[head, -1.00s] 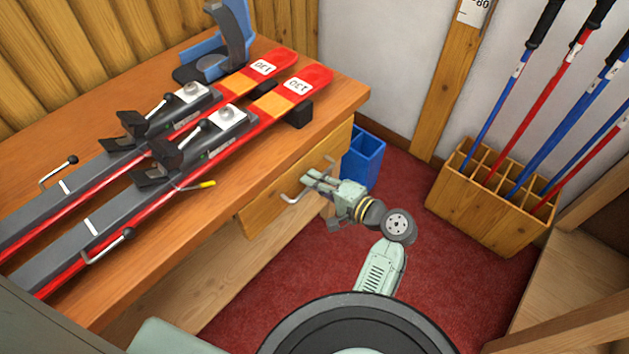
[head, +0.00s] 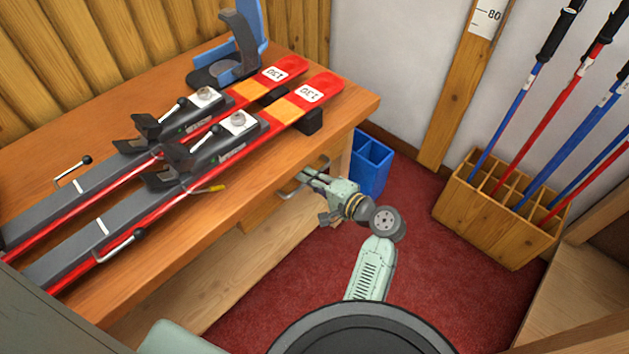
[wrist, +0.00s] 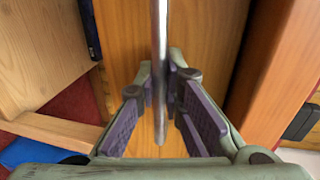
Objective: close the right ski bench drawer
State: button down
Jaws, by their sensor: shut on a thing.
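The right drawer (head: 262,213) is a wooden front under the right end of the bench top, partly covered by the bench edge and my gripper. The head view does not show clearly whether it sits flush. Its metal bar handle (head: 289,192) stands out from the front. My gripper (head: 306,178) is shut on this handle. In the wrist view the handle (wrist: 160,40) runs upright between the fingers of my gripper (wrist: 160,88), with the drawer front (wrist: 205,45) behind it.
A blue bin (head: 370,163) stands right of the bench. A wooden pole rack (head: 490,220) stands at the right. Red carpet lies between.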

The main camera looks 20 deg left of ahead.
jog(key=shift+w+a, duration=0.1)
jog(key=c, duration=2)
grip_release()
jog(key=shift+a, duration=0.1)
jog(key=shift+o, duration=0.2)
jog(key=v, duration=1.2)
